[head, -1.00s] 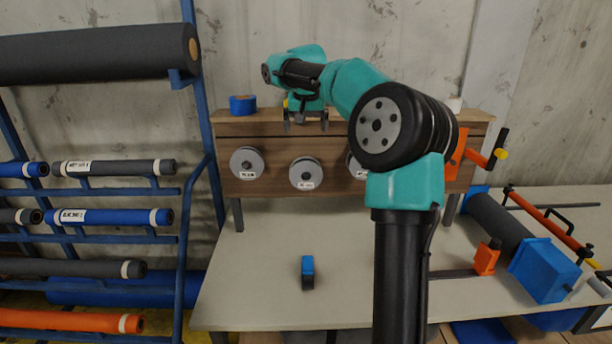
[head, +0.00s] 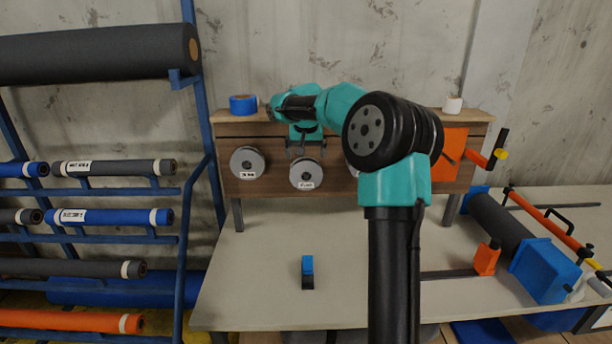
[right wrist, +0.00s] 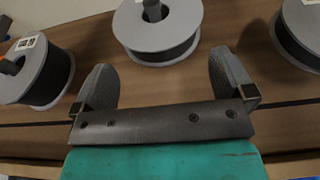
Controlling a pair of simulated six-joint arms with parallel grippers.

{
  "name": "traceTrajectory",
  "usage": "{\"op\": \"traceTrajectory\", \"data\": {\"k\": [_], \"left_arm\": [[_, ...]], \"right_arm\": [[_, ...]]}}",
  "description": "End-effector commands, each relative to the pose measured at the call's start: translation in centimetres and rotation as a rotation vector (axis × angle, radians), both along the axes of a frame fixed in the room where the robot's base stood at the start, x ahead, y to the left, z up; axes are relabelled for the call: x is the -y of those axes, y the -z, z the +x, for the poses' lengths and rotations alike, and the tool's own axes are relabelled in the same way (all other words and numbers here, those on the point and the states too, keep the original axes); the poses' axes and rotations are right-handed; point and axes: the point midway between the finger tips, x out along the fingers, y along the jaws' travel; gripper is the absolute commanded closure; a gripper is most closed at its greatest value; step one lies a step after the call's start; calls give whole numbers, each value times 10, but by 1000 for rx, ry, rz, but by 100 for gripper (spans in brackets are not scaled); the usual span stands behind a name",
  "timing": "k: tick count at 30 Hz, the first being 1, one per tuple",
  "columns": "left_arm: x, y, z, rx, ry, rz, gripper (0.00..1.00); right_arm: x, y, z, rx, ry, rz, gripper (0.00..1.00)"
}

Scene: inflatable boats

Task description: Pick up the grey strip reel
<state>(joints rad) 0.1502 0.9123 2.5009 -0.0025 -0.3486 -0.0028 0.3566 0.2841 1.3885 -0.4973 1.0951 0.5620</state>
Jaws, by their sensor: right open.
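Three grey strip reels hang on the front of the wooden rack: a left one (head: 247,162), a middle one (head: 306,173) and a right one partly hidden behind my right arm (head: 352,170). Each has pale flanges, dark strip between them and a small label. My right gripper (head: 306,152) is open and empty, just above the middle reel. In the right wrist view the middle reel (right wrist: 157,40) lies just ahead of the gap between the two fingers (right wrist: 160,65), apart from both. My left gripper is out of view.
A blue tape roll (head: 243,104) and a white roll (head: 453,105) sit on top of the wooden rack (head: 225,130). A blue and black block (head: 308,272) lies on the table (head: 255,290). A blue roll stand is at left; tools lie at right.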

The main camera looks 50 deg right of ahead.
Motion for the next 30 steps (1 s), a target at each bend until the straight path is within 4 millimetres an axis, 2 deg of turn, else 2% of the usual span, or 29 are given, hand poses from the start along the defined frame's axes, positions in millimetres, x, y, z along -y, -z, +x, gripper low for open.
{"op": "traceTrajectory", "data": {"k": [4,14,30], "left_arm": [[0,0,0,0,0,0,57],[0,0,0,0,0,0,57],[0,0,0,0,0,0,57]], "right_arm": [[2,9,2,-3,0,2,0],[13,46,10,-1,0,0,0],[13,49,11,0,0,0,2]]}}
